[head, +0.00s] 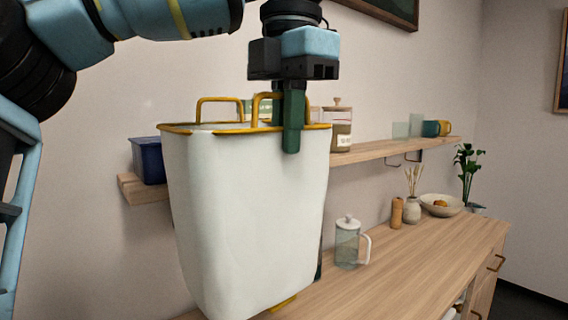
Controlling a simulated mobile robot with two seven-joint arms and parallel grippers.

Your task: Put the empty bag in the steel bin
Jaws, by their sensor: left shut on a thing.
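The bag (245,215) is white with yellow trim along its rim and two yellow loop handles. It hangs upright in the middle of the head view, above or in front of the counter; I cannot tell the gap. My left gripper (291,135) points down from above and is shut on the bag at its near handle and rim. The bag's inside is mostly hidden, so I cannot see whether it is empty. No steel bin shows. My right gripper is not in view.
The wooden counter (400,265) carries a glass jug (348,245), a brown bottle (397,212), a vase (412,210), a bowl (441,205) and a plant (468,175). A wall shelf (375,150) behind holds a blue box (148,162), a jar (338,130) and mugs (431,129).

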